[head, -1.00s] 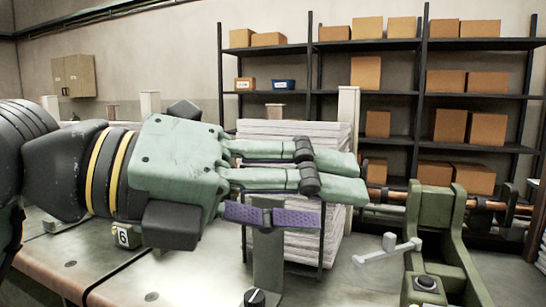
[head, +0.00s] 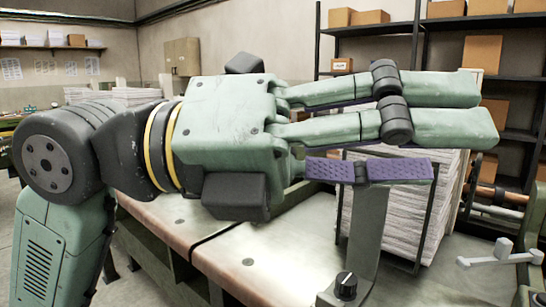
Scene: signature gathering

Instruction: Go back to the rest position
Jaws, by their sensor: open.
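My gripper (head: 440,130) is large in the head view, green with black joints and a purple textured pad on the lower finger. It points to the right, level, above the workbench (head: 172,222). Its two upper fingers and the lower finger are apart, with nothing held between them. The gripper hides part of a tall stack of white paper (head: 445,205) behind it. My arm runs from the gripper to the left edge area.
A grey post with a black knob (head: 346,283) stands on the bench below my fingers. A white crank handle (head: 497,252) and machine parts are at the right. Shelves with cardboard boxes (head: 482,52) stand behind. More paper stacks (head: 130,95) are at the back left.

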